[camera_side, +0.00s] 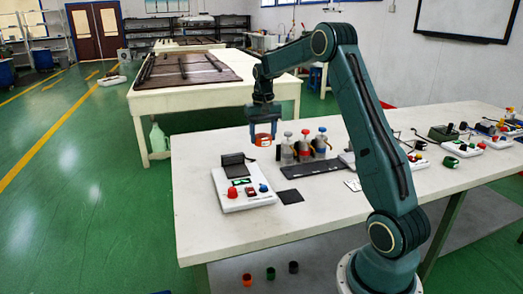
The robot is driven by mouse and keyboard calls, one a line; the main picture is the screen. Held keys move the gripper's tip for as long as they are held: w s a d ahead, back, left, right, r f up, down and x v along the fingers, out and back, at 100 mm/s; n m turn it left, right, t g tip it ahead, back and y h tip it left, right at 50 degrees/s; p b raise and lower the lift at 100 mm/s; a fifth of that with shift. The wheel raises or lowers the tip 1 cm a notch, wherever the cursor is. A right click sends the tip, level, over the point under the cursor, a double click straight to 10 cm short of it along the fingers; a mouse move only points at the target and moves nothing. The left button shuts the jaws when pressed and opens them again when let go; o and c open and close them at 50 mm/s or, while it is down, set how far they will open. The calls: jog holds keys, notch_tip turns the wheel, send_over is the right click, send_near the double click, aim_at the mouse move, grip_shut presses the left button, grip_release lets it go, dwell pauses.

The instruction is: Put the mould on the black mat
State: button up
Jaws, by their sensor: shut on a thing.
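My gripper (263,132) hangs pointing down above the left part of the white table. It is shut on a small orange-red mould (263,140), which is held clear of the tabletop. A small square black mat (290,196) lies flat and bare on the table, below and to the right of the mould. The gripper fingers hide part of the mould.
A white panel (229,199) with a black device and coloured buttons lies left of the mat. Several capped bottles (321,145) stand at a long dark strip (316,169) behind it. More devices (480,142) are at the right. The table front (225,240) is bare.

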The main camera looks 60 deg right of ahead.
send_over(290, 196)
notch_tip(290, 196, down, 6)
jog(key=shift+s, duration=0.1)
jog(key=shift+f, duration=0.25)
jog(key=shift+f, duration=4)
jog(key=shift+f, duration=0.3)
jog(key=o, duration=1.1)
jog(key=shift+o, duration=0.2)
jog(key=shift+r, duration=0.1)
notch_tip(290, 196, up, 7)
